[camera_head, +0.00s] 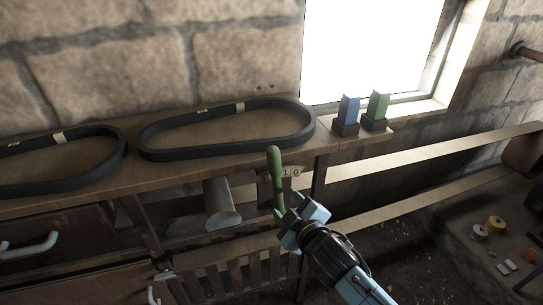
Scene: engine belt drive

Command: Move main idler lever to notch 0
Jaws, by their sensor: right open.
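The main idler lever (275,170) has a green handle and stands near upright in front of the wooden bench. A small plate (292,171) with the marks 1 and 0 is just to the right of the handle. My right gripper (288,213) is open at the lower part of the lever, with its fingers close around or beside the shaft; I cannot tell whether they touch it. The lever's base is hidden behind the gripper. My left gripper is not in view.
Two black belts lie on the bench (133,172): one at the left (60,160), one in the middle (225,130). A blue block (348,110) and a green block (377,106) stand by the window. Long flat belts (430,151) run at right. A table with small parts (495,226) is far right.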

